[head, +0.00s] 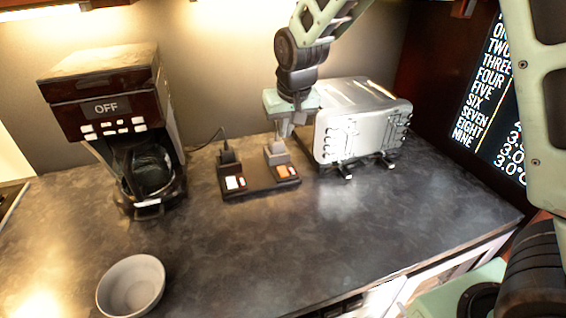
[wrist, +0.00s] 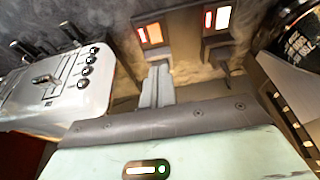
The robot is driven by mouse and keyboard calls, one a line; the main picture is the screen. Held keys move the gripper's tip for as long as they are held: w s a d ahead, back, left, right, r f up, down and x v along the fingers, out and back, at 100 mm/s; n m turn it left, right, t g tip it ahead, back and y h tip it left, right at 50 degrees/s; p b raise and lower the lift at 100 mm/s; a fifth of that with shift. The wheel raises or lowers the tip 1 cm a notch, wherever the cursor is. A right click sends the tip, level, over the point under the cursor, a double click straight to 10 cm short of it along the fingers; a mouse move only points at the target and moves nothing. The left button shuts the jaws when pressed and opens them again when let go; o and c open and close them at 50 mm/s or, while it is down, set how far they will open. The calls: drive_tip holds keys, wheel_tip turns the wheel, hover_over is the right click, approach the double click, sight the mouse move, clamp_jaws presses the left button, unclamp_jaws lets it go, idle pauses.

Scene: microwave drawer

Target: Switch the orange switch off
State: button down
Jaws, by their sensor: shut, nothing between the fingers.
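A dark switch base (head: 258,187) stands on the counter with two switches. The right one is the orange switch (head: 286,171), with an orange plate and a lever behind it. In the wrist view the orange plate (wrist: 153,33) is at the top middle, with a small red strip at its side. The left switch (head: 235,182) has a white plate, also seen in the wrist view (wrist: 223,18). My gripper (head: 285,132) is shut and empty, pointing down just above and behind the orange switch's lever. Its fingers (wrist: 157,85) partly hide that lever; I cannot tell whether they touch it.
A silver toaster (head: 362,125) stands close to the right of my gripper. A coffee machine (head: 105,95) reading OFF is at the left. A grey bowl (head: 131,287) is at the front left. The counter (head: 290,245) in front of the switches is clear. A lettered board (head: 490,100) is at the right.

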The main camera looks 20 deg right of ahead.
sight(279, 168)
drive_tip(key=shift+w+r+b, duration=0.2)
drive_tip(key=shift+w+b, duration=0.15)
drive_tip(key=shift+b, duration=0.5)
drive_tip(key=shift+f, duration=0.1)
drive_tip(key=p+x, duration=0.1)
drive_tip(key=x, duration=0.3)
drive_tip(key=p+x, duration=0.1)
drive_tip(key=x, duration=0.3)
drive_tip(key=p+x, duration=0.1)
drive_tip(key=x, duration=0.4)
drive_tip(key=shift+s+d+f, duration=0.1)
drive_tip(key=shift+s+d, duration=0.05)
drive_tip(key=shift+s, duration=0.1)
drive_tip(key=shift+f, duration=0.4)
